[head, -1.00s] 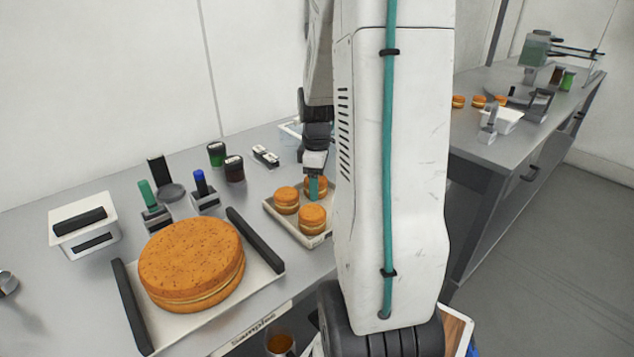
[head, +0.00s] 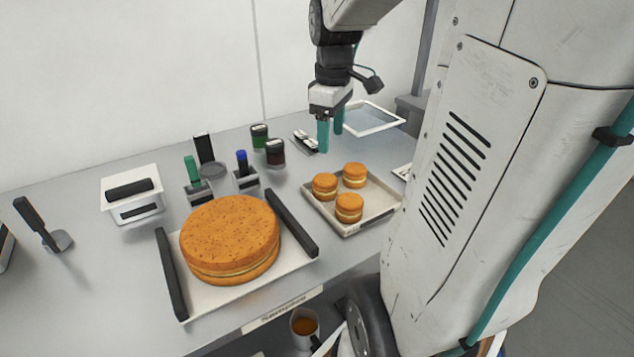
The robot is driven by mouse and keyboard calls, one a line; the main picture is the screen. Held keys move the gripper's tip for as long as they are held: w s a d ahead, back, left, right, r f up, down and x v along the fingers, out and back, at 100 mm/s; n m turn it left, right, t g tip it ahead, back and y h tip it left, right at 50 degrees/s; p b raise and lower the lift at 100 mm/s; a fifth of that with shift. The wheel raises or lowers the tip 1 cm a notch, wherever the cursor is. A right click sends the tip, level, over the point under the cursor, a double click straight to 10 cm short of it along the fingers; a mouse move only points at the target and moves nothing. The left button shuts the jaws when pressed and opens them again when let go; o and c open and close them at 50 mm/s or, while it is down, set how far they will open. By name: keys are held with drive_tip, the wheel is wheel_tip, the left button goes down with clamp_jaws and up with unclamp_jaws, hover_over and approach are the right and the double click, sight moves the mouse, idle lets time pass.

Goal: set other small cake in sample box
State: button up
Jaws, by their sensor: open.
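Three small filled cakes sit on a shallow tray (head: 385,216) right of centre: a left one (head: 324,186), a back one (head: 354,175) and a front one (head: 348,208). My gripper (head: 330,138) hangs above and behind the tray with its two teal fingers apart. It is empty and touches no cake. I cannot tell for sure which thing is the sample box; a clear-topped, white-rimmed box (head: 372,118) stands at the back right, behind my gripper.
A large filled cake (head: 230,238) lies on a black-handled tray (head: 295,222). Behind it are a green-handled stamp (head: 193,172), a blue-handled one (head: 242,165) and dark jars (head: 275,152). A white lidded container (head: 132,195) stands left. My arm hides the right side.

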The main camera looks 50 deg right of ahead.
drive_tip(key=s+a+m, duration=0.2)
drive_tip(key=s+a, duration=0.4)
drive_tip(key=a, duration=0.4)
drive_tip(key=s+a+m, duration=0.2)
drive_tip(key=s+a, duration=0.4)
drive_tip(key=a, duration=0.4)
drive_tip(key=shift+s+r+t, duration=0.2)
drive_tip(key=shift+s+t, duration=0.05)
drive_tip(key=shift+t, duration=0.15)
